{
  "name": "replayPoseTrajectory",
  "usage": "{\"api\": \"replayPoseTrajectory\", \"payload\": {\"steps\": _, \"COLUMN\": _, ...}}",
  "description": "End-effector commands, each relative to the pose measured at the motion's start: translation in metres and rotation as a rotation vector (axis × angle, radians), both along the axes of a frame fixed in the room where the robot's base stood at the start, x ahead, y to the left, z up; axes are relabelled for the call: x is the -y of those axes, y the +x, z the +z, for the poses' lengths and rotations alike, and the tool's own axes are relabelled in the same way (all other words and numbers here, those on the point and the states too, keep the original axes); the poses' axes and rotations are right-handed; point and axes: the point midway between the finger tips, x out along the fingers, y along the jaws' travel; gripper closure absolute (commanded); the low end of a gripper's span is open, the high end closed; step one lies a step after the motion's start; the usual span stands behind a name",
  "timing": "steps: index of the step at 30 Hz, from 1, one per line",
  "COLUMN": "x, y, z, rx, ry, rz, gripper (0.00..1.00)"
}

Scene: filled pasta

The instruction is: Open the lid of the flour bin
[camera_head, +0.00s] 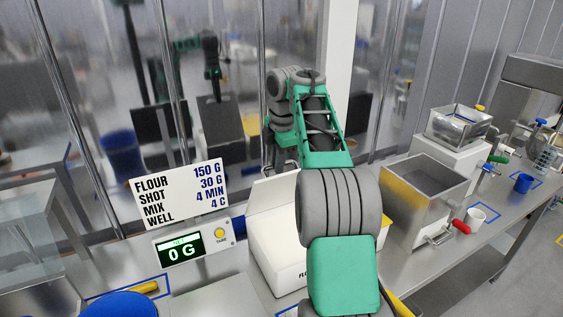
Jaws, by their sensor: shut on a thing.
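The white flour bin (277,254) stands on the steel bench in the middle, its front label partly covered by my arm. A white panel, the bin's lid (269,196), stands raised at the back of the bin. My gripper (284,163) is at the upper edge of the raised lid and is shut on it. The fingertips are small and partly hidden by my arm links. The right part of the bin and most of its opening are hidden behind my arm.
A scale display reading 0 G (181,249) and a recipe sign (178,194) stand left of the bin. A steel hopper (426,190) with a red-handled crank (458,228) stands to the right. A white cup (476,218) and blue cup (523,183) are farther right. A glass partition runs behind.

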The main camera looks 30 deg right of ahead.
Motion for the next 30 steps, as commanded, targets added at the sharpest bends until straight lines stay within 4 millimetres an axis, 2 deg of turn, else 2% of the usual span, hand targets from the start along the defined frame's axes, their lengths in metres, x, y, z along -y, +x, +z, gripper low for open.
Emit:
{"api": "replayPoseTrajectory", "payload": {"steps": 1, "x": -0.0013, "y": 0.0, "z": -0.0062, "rx": -0.009, "ry": 0.005, "rz": 0.004, "gripper": 1.0}}
{"api": "replayPoseTrajectory", "payload": {"steps": 9, "x": 0.0012, "y": -0.0011, "z": -0.0062, "rx": -0.01, "ry": 0.005, "rz": -0.001, "gripper": 1.0}}
{"api": "replayPoseTrajectory", "payload": {"steps": 10, "x": 0.0014, "y": -0.0011, "z": -0.0062, "rx": -0.01, "ry": 0.005, "rz": -0.001, "gripper": 0.83}}
{"api": "replayPoseTrajectory", "payload": {"steps": 17, "x": 0.0032, "y": -0.0015, "z": -0.003, "rx": -0.005, "ry": 0.002, "rz": -0.005, "gripper": 0.65}}
{"api": "replayPoseTrajectory", "payload": {"steps": 30, "x": 0.0035, "y": -0.0051, "z": -0.0044, "rx": -0.002, "ry": 0.001, "rz": -0.008, "gripper": 0.64}}
